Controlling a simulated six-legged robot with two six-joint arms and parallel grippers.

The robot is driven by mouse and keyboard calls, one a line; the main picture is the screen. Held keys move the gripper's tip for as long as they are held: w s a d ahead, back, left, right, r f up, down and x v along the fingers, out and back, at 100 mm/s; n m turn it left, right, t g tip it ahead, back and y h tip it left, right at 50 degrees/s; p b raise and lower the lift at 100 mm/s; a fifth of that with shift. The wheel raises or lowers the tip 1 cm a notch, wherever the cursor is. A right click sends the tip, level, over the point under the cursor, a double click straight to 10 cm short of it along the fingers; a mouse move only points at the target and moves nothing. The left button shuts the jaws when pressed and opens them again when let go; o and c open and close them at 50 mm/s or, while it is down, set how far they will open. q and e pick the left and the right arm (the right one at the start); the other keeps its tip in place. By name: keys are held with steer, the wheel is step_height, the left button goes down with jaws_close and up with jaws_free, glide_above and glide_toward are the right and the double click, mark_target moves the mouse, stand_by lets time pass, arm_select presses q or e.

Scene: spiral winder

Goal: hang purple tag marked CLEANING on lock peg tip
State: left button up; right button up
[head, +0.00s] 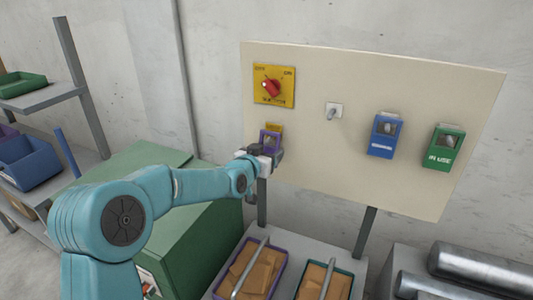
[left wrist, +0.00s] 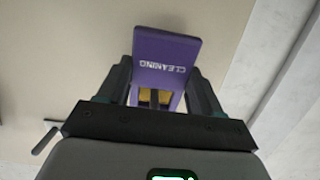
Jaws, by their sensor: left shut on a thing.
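The purple tag (left wrist: 165,50) reads CLEANING, upside down in the left wrist view. My left gripper (left wrist: 163,85) is shut on it, with a dark finger on either side. In the head view the purple tag (head: 271,138) shows at my left gripper (head: 265,155), in front of the board's lower left part. A yellow piece shows behind the tag; I cannot tell whether they touch. The lock peg (head: 333,113) sticks out of a small white plate on the board, up and right of the gripper, with nothing on it. My right gripper is not in view.
The cream board (head: 430,90) carries a yellow panel with a red knob (head: 271,86), a blue tag (head: 384,135) and a green IN USE tag (head: 443,148). Below are bins of brown pieces (head: 250,270). A green cabinet (head: 205,235) stands at left.

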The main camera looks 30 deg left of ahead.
arm_select(q)
steer(key=o, duration=1.1)
steer(key=b+v, duration=0.4)
steer(key=v, duration=1.2)
steer(key=shift+s+b, duration=0.15)
steer(key=shift+b, duration=0.25)
